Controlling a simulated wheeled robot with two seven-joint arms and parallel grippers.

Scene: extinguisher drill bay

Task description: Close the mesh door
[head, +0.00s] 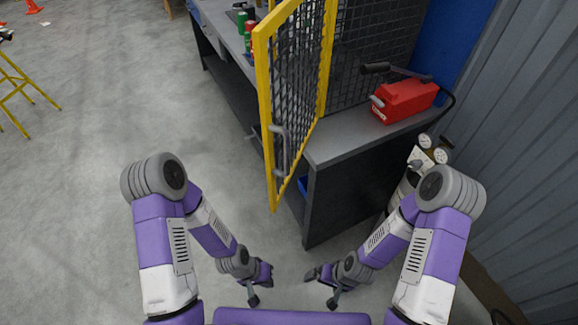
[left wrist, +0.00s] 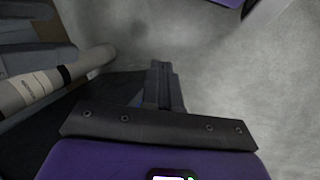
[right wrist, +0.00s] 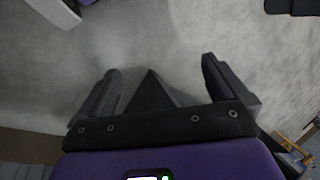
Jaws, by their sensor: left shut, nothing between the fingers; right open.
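The mesh door (head: 264,100) has a yellow frame and dark wire mesh. It stands open in the head view, swung out from the workbench toward me. A grey bar handle (head: 281,150) is on its near side. My left gripper (head: 258,287) is low in front of me, below and apart from the door; its fingers are together and empty in the left wrist view (left wrist: 163,86). My right gripper (head: 322,288) is also low, apart from the door and bench; its fingers are spread with nothing between them in the right wrist view (right wrist: 160,80).
The dark workbench (head: 350,150) carries a red machine (head: 405,101) at right and green and red cans (head: 242,22) farther back. A white-and-brown device (head: 428,155) is close by my right arm. Corrugated wall (head: 530,130) bounds the right. Floor at left is clear up to a yellow stand (head: 15,90).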

